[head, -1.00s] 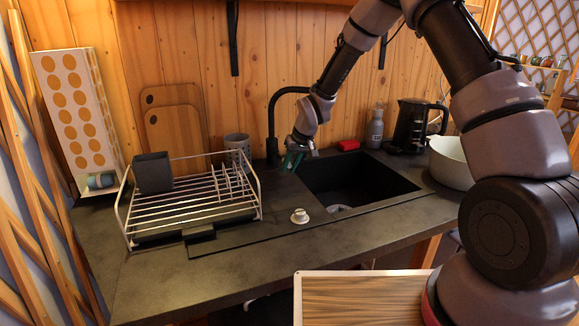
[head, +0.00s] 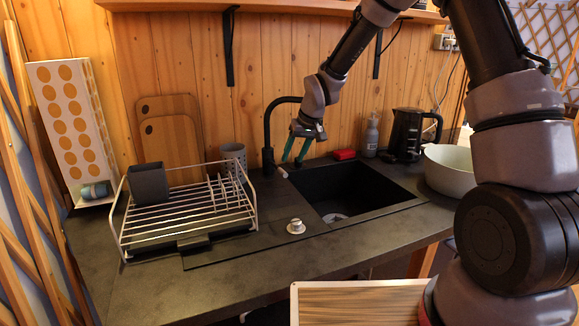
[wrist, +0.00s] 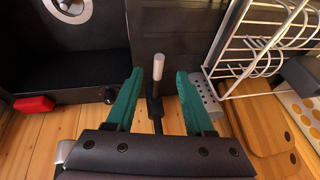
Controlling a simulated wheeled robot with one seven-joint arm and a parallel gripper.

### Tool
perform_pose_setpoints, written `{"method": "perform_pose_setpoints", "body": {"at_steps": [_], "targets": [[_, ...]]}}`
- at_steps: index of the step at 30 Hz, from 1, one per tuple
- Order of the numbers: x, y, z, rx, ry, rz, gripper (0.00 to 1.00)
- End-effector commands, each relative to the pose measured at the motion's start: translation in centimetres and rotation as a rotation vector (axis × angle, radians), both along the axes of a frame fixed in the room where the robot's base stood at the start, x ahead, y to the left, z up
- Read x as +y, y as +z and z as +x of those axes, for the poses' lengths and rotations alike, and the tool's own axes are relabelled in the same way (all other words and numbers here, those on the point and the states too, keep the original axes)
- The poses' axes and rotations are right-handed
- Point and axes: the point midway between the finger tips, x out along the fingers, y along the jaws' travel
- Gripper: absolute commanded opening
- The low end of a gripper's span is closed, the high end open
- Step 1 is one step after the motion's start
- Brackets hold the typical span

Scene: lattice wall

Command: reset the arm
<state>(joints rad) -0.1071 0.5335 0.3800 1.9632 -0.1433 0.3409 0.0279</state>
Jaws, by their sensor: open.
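My gripper (head: 296,151) has teal fingers and hangs in the air by the black faucet (head: 268,140), above the left back edge of the sink (head: 352,188). In the wrist view my gripper (wrist: 158,95) has its two fingers spread apart with nothing held between them. The faucet's pale tip (wrist: 158,66) shows between and beyond the fingers; I cannot tell how far it is from them.
A wire dish rack (head: 190,205) holds a dark cup (head: 149,184). A red sponge (head: 344,154), a bottle (head: 370,137), a black kettle (head: 408,134) and a white bowl (head: 449,169) stand around the sink.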

Motion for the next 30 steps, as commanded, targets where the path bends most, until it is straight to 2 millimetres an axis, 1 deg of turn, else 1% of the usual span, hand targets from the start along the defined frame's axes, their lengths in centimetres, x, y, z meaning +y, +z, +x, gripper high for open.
{"method": "perform_pose_setpoints", "body": {"at_steps": [1,4,14,17,20,23,24,26,27,29,30], "targets": [[-0.2,0.5,-0.1,0.000,0.000,-0.001,0.53],[-0.4,0.9,-0.3,0.001,-0.001,-0.001,0.53],[-0.4,1.1,-0.4,0.001,0.000,-0.001,0.53],[-1.1,2.2,-0.5,-0.009,-0.013,-0.008,0.53],[-3.1,4.8,-1.2,-0.025,-0.048,-0.025,0.53],[-6.0,8.6,-2.5,-0.048,-0.108,-0.044,0.53],[-7.3,10.1,-3.3,-0.057,-0.136,-0.050,0.53],[-9.2,12.4,-4.6,-0.068,-0.181,-0.056,0.53],[-10.4,13.8,-5.6,-0.075,-0.211,-0.059,0.53],[-12.2,15.7,-7.2,-0.085,-0.256,-0.059,0.53],[-13.3,17.0,-8.3,-0.092,-0.286,-0.056,0.53]]}}
